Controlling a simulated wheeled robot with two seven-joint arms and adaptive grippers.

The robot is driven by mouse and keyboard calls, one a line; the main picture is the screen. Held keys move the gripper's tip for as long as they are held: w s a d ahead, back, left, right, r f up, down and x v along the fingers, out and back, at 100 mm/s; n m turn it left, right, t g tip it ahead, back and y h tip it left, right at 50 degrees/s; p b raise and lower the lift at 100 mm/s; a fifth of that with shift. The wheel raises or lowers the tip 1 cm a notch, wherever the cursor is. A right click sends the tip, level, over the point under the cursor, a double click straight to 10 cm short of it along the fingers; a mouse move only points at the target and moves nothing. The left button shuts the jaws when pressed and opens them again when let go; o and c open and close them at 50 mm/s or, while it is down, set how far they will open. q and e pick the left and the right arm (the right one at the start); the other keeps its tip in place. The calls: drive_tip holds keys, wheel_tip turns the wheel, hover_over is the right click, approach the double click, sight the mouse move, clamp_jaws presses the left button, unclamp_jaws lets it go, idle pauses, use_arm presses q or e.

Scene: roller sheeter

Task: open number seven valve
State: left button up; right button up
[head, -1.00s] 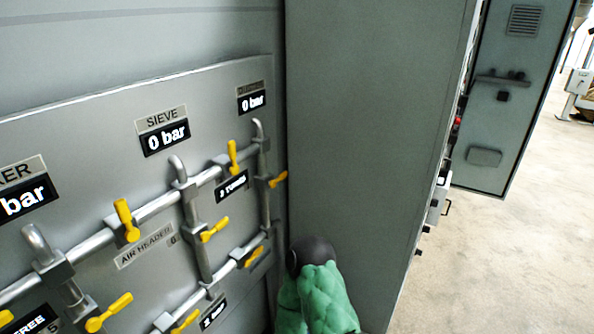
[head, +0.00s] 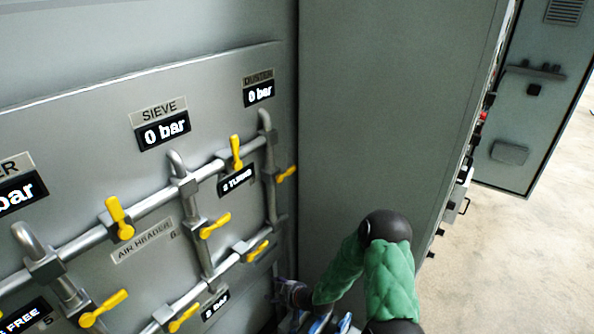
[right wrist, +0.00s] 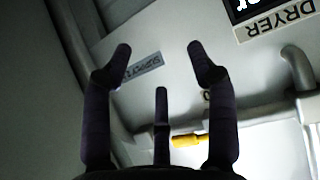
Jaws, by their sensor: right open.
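Several yellow valve handles sit on grey pipes on the panel (head: 75,150). Two stand nearly upright, the left one (head: 120,218) and the upper one (head: 236,153). Others lie slanted: right (head: 286,174), middle (head: 215,225), lower right (head: 257,250), lower left (head: 103,309) and bottom (head: 183,318). A small 6 shows beside the middle valve; I cannot read a 7. My right gripper (right wrist: 160,55) is open and empty in the right wrist view, with a yellow handle (right wrist: 188,141) beyond its fingers. My left gripper is out of view.
Displays reading 0 bar, one under the SIEVE label (head: 159,110), line the panel top. A tall grey cabinet wall (head: 380,110) stands right of the panel, beside my right arm. A DRYER label (right wrist: 281,20) shows upside down in the wrist view. Open floor (head: 510,260) lies at right.

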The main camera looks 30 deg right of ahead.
drive_tip(key=w+d+r+n+t, duration=0.45)
drive_tip(key=w+d+r, duration=0.25)
drive_tip(key=d+r, duration=0.5)
drive_tip(key=n+t+y, duration=0.2)
drive_tip(key=n+y, duration=0.2)
drive_tip(key=n, duration=1)
approach(293, 169)
drive_tip(key=b+x, duration=0.1)
drive_tip(key=x, duration=0.7)
drive_tip(key=shift+w+a, duration=0.1)
drive_tip(key=shift+w, duration=0.15)
drive_tip(key=shift+c, duration=0.3)
clamp_jaws()
